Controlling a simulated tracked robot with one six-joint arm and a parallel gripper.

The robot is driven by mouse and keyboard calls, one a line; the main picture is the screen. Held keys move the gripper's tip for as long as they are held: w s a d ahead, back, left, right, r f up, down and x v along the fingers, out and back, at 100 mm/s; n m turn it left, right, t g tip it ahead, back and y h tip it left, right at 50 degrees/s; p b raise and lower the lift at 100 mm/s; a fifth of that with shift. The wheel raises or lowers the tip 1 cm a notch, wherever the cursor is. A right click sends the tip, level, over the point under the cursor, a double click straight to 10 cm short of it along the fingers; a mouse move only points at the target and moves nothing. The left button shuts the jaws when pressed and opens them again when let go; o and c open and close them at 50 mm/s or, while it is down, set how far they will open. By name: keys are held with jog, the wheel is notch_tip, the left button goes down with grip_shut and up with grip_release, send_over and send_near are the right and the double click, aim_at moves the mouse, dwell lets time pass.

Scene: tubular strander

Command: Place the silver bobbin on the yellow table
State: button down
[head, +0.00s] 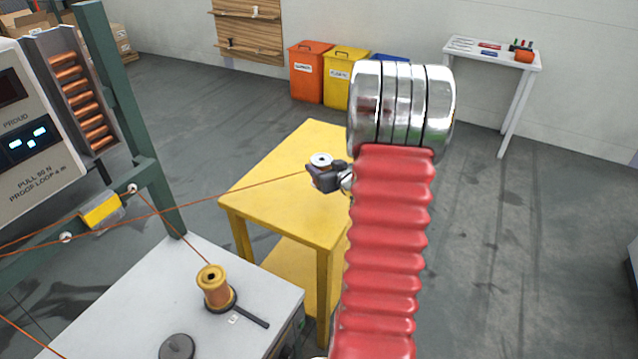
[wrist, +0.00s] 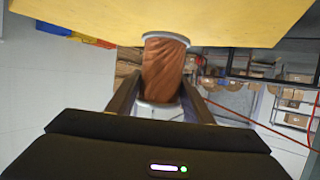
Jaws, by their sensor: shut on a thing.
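The silver bobbin (head: 321,161) shows its pale round end above my gripper (head: 330,177) in the head view. In the wrist view the bobbin (wrist: 165,68) has copper-coloured winding and a silver flange, and my gripper (wrist: 162,92) is shut on it with one finger on each side. The yellow table (head: 290,165) lies below and behind the gripper in the head view. In the wrist view the flange overlaps the edge of the yellow table top (wrist: 215,18). I cannot tell whether bobbin and table touch. My red-sleeved arm hides the table's right part.
A copper wire (head: 235,189) runs left from near my gripper. A gold bobbin (head: 212,287) stands on the grey bench (head: 130,295) at lower left, beside a dark round knob (head: 177,346). The visible yellow table top looks clear. A white side table (head: 490,53) stands far off.

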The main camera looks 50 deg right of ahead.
jog(key=shift+f, duration=1.3)
jog(key=shift+f, duration=0.1)
jog(key=shift+f, duration=1.95)
jog(key=shift+f, duration=0.1)
jog(key=c, duration=0.9)
grip_release()
jog(key=shift+f, duration=0.1)
jog(key=shift+s, duration=0.1)
jog(key=v, duration=1.2)
